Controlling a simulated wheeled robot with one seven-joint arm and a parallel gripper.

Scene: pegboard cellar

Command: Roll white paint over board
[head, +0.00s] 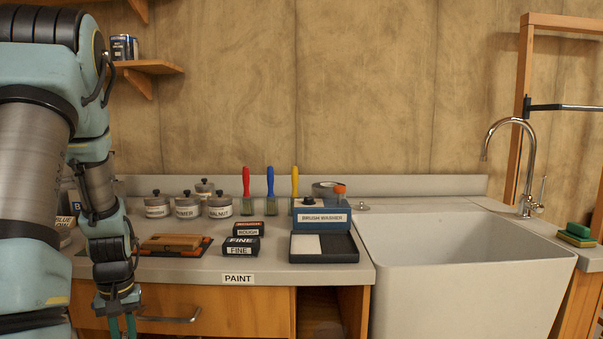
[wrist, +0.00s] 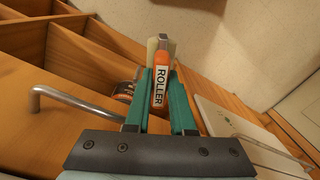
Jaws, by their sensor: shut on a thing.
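My gripper (head: 122,326) hangs at the bottom left of the head view, in front of the drawer, cut off by the frame edge. In the wrist view my gripper's teal fingers (wrist: 160,105) are shut on the orange handle of the roller (wrist: 160,78), labelled ROLLER. Its pale end shows beyond the fingers. A black tray (head: 341,257) on the counter has a white patch in its left part, perhaps paint. A brown wooden board (head: 173,242) lies on an orange and black base to its left. I cannot tell whether it is the task's board.
The counter (head: 200,265) holds lidded jars (head: 158,206), upright brushes (head: 271,190), FINE and ROUGH blocks (head: 240,247) and a blue BRUSH WASHER box (head: 322,218). A white sink (head: 460,280) stands right. A drawer handle (wrist: 70,97) and a pale panel (wrist: 222,120) flank my gripper.

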